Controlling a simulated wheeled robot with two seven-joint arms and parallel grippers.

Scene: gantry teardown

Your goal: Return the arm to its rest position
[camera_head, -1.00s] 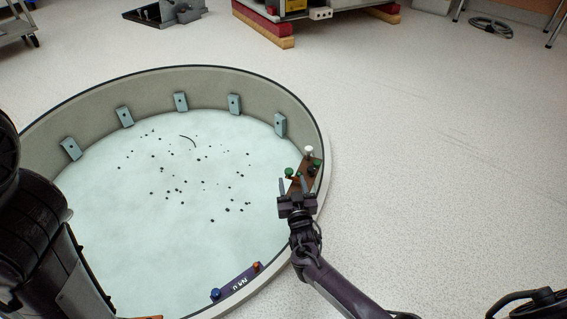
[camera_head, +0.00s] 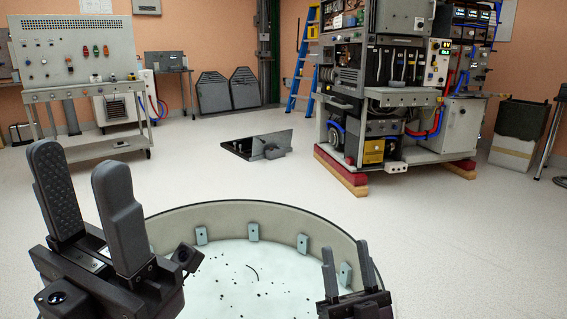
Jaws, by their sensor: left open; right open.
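My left gripper (camera_head: 88,205) is large in the lower left of the head view. Its two dark fingers point up and stand apart, with nothing between them. My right gripper (camera_head: 347,268) is at the bottom, right of centre, in front of the round tub's right side. Its fingers also point up, apart and empty. Most of both arms lies below the picture's edge.
A round grey-walled tub (camera_head: 285,214) with a pale floor and dark specks fills the bottom middle. Behind it are a dark hatch (camera_head: 258,145), an equipment rack (camera_head: 385,95) on red and yellow blocks, a wheeled bench (camera_head: 92,92) and a blue ladder (camera_head: 301,70). Floor (camera_head: 470,240) at the right is clear.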

